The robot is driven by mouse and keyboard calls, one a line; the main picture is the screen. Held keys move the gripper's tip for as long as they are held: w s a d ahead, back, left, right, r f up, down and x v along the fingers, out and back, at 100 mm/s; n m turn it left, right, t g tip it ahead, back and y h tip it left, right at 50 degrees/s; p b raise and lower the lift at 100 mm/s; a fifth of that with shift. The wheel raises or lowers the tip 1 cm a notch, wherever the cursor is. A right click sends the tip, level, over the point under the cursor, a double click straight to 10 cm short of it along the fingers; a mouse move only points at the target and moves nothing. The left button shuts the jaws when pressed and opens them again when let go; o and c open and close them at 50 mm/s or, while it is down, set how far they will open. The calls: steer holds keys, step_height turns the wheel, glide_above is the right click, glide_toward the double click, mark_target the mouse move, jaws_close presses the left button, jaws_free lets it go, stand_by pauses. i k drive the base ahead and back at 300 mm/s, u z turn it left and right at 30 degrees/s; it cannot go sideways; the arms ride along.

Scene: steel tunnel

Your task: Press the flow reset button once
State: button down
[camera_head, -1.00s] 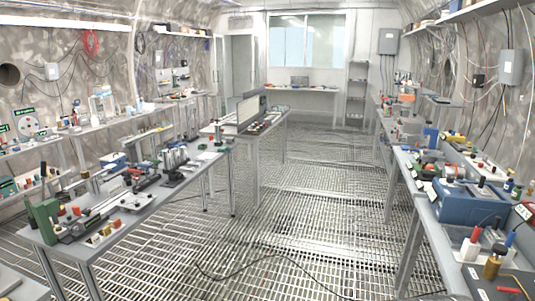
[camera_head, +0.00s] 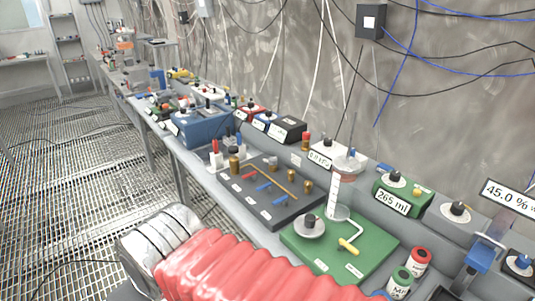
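No button in the camera_head view carries a label that I can read as flow reset. A green box (camera_head: 403,197) with a "265 ml" display stands behind a green board (camera_head: 372,244) on the right-hand bench. A dark round knob (camera_head: 395,178) and a small yellow part (camera_head: 417,191) are on top of the box. The board bears a clear graduated cylinder (camera_head: 334,195), a grey round knob (camera_head: 309,227) and a yellow-handled valve (camera_head: 348,245). My arm, in a red ribbed sleeve, crosses the bottom of the view. My gripper is not in view.
A dark board (camera_head: 265,198) with brass posts and red and blue levers lies left of the green board. A blue box (camera_head: 205,125) stands farther along. Red-capped and green-capped bottles (camera_head: 418,262) stand at the near right. The grated floor (camera_head: 60,150) on the left is mostly clear.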

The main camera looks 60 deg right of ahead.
mark_target(417, 192)
steer(key=u, duration=0.25)
steer(key=i, duration=0.6)
steer(key=z, duration=2.2)
